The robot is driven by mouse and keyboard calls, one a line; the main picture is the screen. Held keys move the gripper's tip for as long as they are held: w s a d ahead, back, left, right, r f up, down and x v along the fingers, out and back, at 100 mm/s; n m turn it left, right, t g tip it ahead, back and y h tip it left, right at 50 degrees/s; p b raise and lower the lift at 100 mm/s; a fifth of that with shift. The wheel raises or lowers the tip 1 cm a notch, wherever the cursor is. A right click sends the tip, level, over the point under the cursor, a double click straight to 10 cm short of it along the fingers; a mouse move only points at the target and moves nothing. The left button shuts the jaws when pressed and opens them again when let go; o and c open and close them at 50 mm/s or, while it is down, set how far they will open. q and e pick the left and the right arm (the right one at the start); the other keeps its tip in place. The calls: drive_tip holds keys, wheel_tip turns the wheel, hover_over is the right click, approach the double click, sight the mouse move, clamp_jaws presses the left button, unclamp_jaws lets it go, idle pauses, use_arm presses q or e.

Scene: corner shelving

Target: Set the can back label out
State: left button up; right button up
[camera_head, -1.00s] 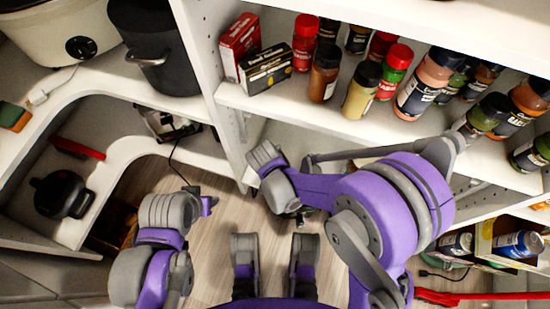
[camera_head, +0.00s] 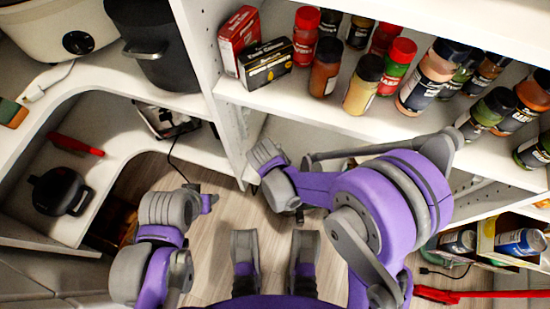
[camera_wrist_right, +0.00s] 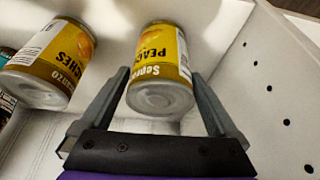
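In the right wrist view, a yellow can labelled peaches (camera_wrist_right: 158,55) has its round metal end towards the camera. Its large lettering is upside down, and a white label panel shows at its right side. My right gripper (camera_wrist_right: 161,72) has one grey finger on each side of this can, close to its edges; contact is unclear. A second yellow peaches can (camera_wrist_right: 48,62) is at the left, with a white printed panel facing up. In the head view, the right gripper is hidden by the shelving.
A white perforated side wall (camera_wrist_right: 270,80) is right of the cans. In the head view, spice jars (camera_head: 363,85) and small boxes (camera_head: 265,62) fill the shelf above my right arm. A dark pot (camera_head: 155,45) stands on the left counter. Floor (camera_head: 215,235) shows between the shelving.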

drive_tip(key=p+v, duration=0.3)
drive_tip(key=v, duration=0.7)
drive_tip(key=shift+s+r+p, duration=0.2)
drive_tip(key=shift+r+p, duration=0.15)
